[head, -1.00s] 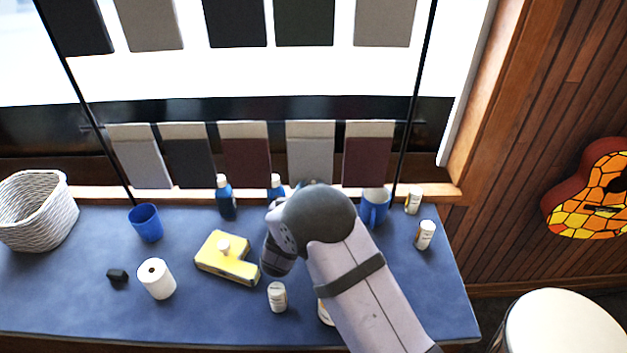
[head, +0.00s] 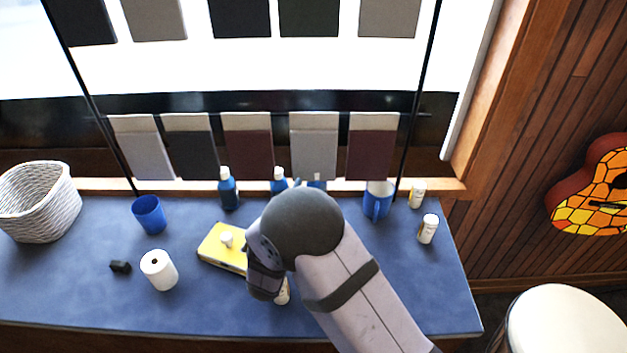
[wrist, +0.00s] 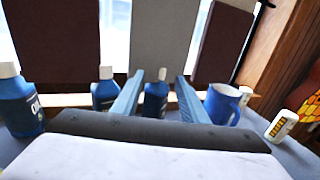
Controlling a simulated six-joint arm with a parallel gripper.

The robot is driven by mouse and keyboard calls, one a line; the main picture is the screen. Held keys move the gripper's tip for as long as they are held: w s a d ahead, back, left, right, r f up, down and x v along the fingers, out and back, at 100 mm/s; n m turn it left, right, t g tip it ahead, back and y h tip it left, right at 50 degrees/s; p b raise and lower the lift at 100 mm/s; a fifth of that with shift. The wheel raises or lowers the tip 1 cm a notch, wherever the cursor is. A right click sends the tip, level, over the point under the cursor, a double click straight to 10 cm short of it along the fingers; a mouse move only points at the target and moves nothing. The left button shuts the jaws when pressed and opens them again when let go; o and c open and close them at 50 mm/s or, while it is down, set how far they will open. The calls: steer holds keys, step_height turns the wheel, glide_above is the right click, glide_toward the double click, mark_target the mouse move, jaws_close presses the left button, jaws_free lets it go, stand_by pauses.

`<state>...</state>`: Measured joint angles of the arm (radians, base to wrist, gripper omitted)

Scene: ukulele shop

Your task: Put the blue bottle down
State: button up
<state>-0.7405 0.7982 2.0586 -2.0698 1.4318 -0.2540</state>
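Three blue bottles with white caps stand at the back of the blue counter (head: 90,300): a left one (head: 228,190), a middle one (head: 278,181) and a right one (head: 316,182), mostly hidden behind my arm. In the wrist view the left bottle (wrist: 18,105), middle bottle (wrist: 104,94) and right bottle (wrist: 155,102) all stand upright. My gripper (wrist: 160,80) is open, its light-blue fingers apart. The right bottle shows in the gap between them and looks to be beyond the fingertips. The fingers are hidden behind my arm in the head view.
A blue mug (head: 377,201) and two white pill bottles (head: 417,195) (head: 428,229) stand right of the bottles. A yellow block (head: 222,250), paper roll (head: 159,270), blue cup (head: 149,215), small black object (head: 120,267) and white basket (head: 40,203) are left. The counter's front left is clear.

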steer(key=shift+v, duration=2.35)
steer(key=shift+d, duration=0.1)
